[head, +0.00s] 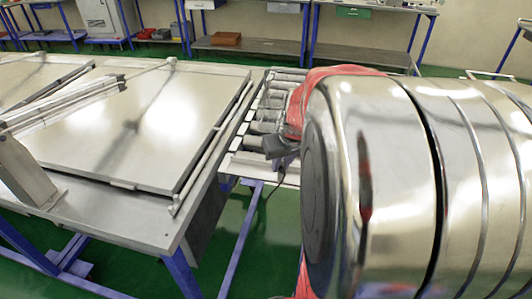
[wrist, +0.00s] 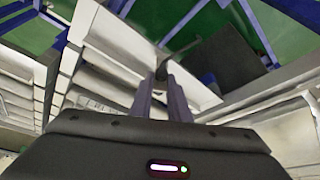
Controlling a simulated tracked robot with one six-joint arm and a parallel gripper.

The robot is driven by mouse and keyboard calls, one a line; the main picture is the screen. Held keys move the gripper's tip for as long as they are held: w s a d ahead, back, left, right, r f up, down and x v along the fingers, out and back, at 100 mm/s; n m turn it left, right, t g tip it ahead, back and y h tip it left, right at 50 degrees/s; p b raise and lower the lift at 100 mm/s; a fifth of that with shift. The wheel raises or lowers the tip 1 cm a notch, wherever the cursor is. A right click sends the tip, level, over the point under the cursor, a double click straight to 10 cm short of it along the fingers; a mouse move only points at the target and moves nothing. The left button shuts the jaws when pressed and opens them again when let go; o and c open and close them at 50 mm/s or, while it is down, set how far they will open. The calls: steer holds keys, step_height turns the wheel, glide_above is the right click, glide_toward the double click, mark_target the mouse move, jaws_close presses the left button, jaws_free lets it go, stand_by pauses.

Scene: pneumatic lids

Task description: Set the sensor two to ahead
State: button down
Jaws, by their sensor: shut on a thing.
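My gripper (wrist: 161,80) reaches forward in the wrist view, with its two narrow fingers close together. The fingertips are shut on a small dark piece, which I take to be sensor two (wrist: 162,69); its shape and facing are mostly hidden. In the head view a dark grey part with a hanging cable (head: 280,172) sits at the near edge of the roller conveyor (head: 263,128). I cannot tell there which of it is sensor and which is gripper. My own large metal arm link hides the right side of that view.
A metal table with a flat lid plate (head: 130,125) stands left of the conveyor, with a long cylinder bar (head: 65,102) above it. Blue table legs and green floor show below. Benches with shelves (head: 250,50) line the back wall, with open floor before them.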

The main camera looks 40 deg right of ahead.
steer(key=shift+m+g+h, duration=0.35)
steer(key=shift+m+h, duration=0.1)
steer(key=shift+m, duration=1.05)
steer(key=shift+m+g+h, duration=0.35)
steer(key=shift+m+h, duration=0.1)
steer(key=shift+m, duration=1.05)
steer(key=c, duration=1.7)
jaws_free()
steer(key=shift+o, duration=0.2)
steer(key=v, duration=1.3)
steer(key=shift+a+r, duration=0.2)
steer(key=shift+r, duration=0.1)
steer(key=shift+w, duration=0.1)
